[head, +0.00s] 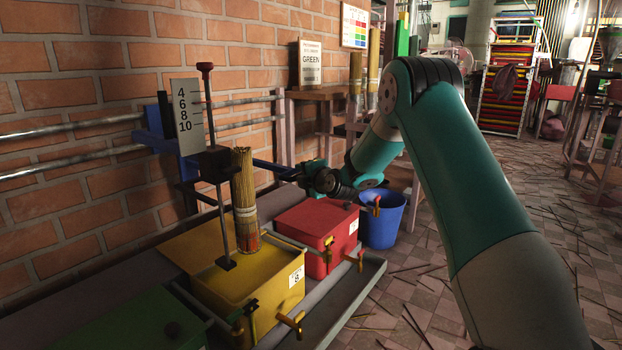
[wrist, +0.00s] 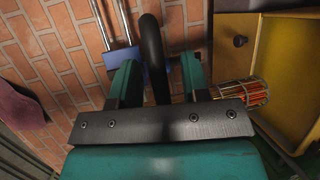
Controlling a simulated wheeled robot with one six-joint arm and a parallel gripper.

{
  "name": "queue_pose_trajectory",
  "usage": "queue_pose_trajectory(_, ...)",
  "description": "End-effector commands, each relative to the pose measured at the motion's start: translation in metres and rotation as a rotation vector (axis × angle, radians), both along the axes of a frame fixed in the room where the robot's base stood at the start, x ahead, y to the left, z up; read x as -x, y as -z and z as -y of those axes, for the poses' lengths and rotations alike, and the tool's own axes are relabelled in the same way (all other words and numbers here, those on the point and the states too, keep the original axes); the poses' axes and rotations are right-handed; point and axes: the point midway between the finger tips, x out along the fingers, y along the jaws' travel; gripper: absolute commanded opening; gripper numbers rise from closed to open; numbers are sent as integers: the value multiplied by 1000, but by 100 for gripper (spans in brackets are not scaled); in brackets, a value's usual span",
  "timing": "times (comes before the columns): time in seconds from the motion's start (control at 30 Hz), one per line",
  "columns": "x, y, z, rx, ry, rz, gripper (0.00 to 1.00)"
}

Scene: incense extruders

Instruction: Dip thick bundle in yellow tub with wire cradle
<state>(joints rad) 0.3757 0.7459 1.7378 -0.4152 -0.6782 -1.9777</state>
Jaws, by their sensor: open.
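The thick bundle (head: 244,190) of tan sticks stands upright at the yellow tub (head: 265,297), with a pale band around it and a reddish lower end. I cannot tell whether that end touches the tub's contents. In the wrist view the wire cradle (wrist: 255,92) shows around the bundle's orange-red end, beside the yellow tub (wrist: 301,50). My gripper (head: 290,172) is right of the bundle, near the red tub's back. In the wrist view my gripper (wrist: 157,75) is open, with a thick dark curved bar (wrist: 152,45) between its fingers. The bundle's upper part is hidden there.
A red tub (head: 312,226) and blue bucket (head: 383,228) stand to the right, a green tub (head: 135,322) to the left. A numbered gauge (head: 186,112) and dark-red-topped rod (head: 211,110) rise beside the bundle. Metal rails run along the brick wall (head: 70,60).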

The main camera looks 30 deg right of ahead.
Motion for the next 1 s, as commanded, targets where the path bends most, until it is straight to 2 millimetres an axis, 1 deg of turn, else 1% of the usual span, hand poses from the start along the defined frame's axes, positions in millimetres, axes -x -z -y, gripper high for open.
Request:
queue_pose_trajectory(0.07,7,-3,1,1,2,-1,42)
queue_pose_trajectory(0.17,23,-7,-1,-1,1,-2,42)
queue_pose_trajectory(0.27,47,-11,-2,-2,2,-2,42)
queue_pose_trajectory(0.5,110,-20,-3,-3,7,0,42)
queue_pose_trajectory(0.6,132,-23,-4,-1,6,0,42)
queue_pose_trajectory(0.7,150,-26,-6,-1,6,1,42)
queue_pose_trajectory(0.83,165,-29,-7,1,4,1,42)
queue_pose_trajectory(1.0,172,-31,-8,0,2,1,42)
